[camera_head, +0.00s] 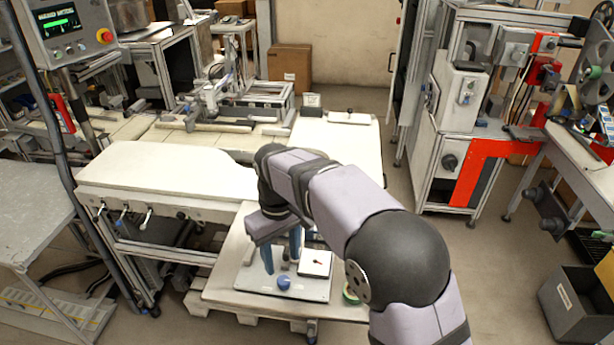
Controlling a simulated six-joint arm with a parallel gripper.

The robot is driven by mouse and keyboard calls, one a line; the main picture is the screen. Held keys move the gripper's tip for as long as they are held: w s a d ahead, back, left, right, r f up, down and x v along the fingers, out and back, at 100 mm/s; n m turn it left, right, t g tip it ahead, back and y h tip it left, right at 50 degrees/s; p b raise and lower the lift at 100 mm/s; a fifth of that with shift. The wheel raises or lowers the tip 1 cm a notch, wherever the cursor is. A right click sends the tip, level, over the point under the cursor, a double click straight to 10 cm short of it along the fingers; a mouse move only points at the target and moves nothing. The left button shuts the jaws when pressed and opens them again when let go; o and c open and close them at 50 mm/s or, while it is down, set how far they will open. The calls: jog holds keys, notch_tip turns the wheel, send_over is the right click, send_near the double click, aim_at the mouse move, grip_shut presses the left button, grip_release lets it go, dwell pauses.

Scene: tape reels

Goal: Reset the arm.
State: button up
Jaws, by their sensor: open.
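My arm reaches in from the lower right and bends down over a low table. My gripper (282,252) points down with two blue fingers apart, so it is open. It is above or close to a pale plate (251,284) on the table; the exact height is hard to tell. I see nothing held between the fingers, though small grey parts show there. A blue round piece (284,283) is on the plate, just in front of the fingers. A white square piece with a small dark and red mark (316,262) is right of the fingers. A green-rimmed reel (350,295) is partly hidden by my arm.
The low table (222,285) stands on a pallet. A long white-topped bench (160,168) is behind it to the left. A grey metal table (30,215) is far left. A machine (465,110) and a dark bin (575,308) stand right. Open floor lies between.

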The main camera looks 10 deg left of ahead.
jog(key=s+d+m, duration=0.2)
jog(key=d+m, duration=0.1)
jog(key=d, duration=0.8)
jog(key=s+d+f+m, duration=0.3)
jog(key=s+d, duration=0.4)
jog(key=d, duration=0.1)
jog(key=s+d+f+m, duration=0.3)
jog(key=s+d, duration=0.4)
jog(key=d, duration=0.2)
jog(key=shift+s+f, duration=0.25)
jog(key=shift+s, duration=0.15)
